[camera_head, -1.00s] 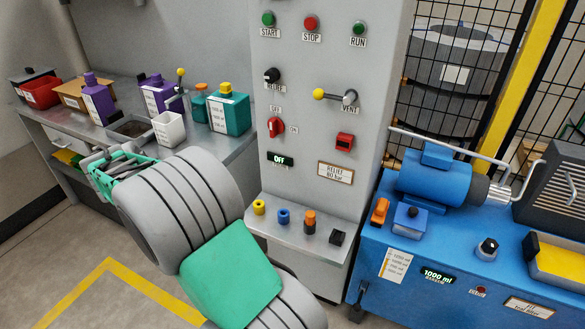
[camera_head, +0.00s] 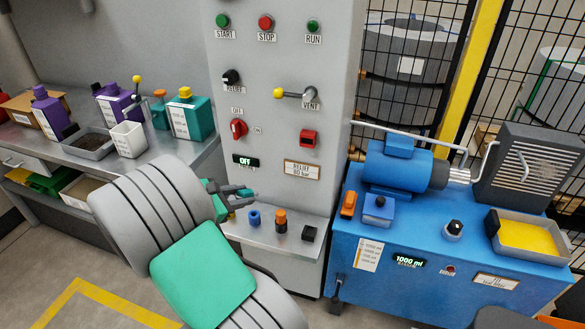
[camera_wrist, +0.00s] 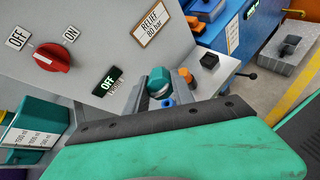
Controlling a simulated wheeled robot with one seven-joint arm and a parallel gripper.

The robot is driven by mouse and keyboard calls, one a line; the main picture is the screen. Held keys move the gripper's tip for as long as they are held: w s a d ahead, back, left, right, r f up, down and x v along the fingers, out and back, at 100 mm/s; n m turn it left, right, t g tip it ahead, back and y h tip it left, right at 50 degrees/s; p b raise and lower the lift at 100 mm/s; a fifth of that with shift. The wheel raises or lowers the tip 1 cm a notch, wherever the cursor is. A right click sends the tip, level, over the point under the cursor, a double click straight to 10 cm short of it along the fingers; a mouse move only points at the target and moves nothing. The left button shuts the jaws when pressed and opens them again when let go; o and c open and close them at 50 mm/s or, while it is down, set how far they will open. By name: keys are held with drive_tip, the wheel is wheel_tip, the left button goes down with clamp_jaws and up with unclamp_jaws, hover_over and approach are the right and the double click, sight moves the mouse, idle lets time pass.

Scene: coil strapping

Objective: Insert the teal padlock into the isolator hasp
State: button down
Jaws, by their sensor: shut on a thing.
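My gripper (camera_head: 236,192) is in front of the panel's lower part, just above the small shelf, left of the blue plug. In the wrist view it is shut on the teal padlock (camera_wrist: 159,80), which sits between the fingertips. In the head view the padlock is too small to make out clearly. The isolator is the red rotary knob (camera_head: 238,128) between the OFF and ON labels, also large at left in the wrist view (camera_wrist: 52,57). It stands above my gripper, apart from the padlock. I cannot make out a separate hasp.
The shelf (camera_head: 270,243) holds a blue plug (camera_head: 254,217), an orange-topped plug (camera_head: 280,221) and a black block (camera_head: 309,233). A lever with a yellow ball (camera_head: 279,92) juts from the panel. A blue pump unit (camera_head: 400,230) stands right; a bench with bottles stands left.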

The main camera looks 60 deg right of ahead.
drive_tip(key=s+d+r+n+t+h, duration=0.4)
drive_tip(key=s+r, duration=0.5)
drive_tip(key=s, duration=0.3)
drive_tip(key=d+t+h, duration=0.1)
drive_tip(key=d, duration=0.1)
drive_tip(key=shift+s+d+n+t+h, duration=0.15)
drive_tip(key=shift+d+n+t+h, duration=0.15)
drive_tip(key=shift+d+t+h, duration=0.1)
drive_tip(key=shift+r, duration=0.15)
drive_tip(key=shift+p, duration=0.4)
drive_tip(key=shift+w+d+p, duration=0.25)
drive_tip(key=shift+d+p, duration=0.35)
drive_tip(key=shift+d, duration=0.8)
drive_tip(key=shift+w+d+p, duration=0.2)
drive_tip(key=shift+d+p, duration=0.4)
drive_tip(key=shift+d, duration=0.8)
drive_tip(key=shift+p, duration=0.3)
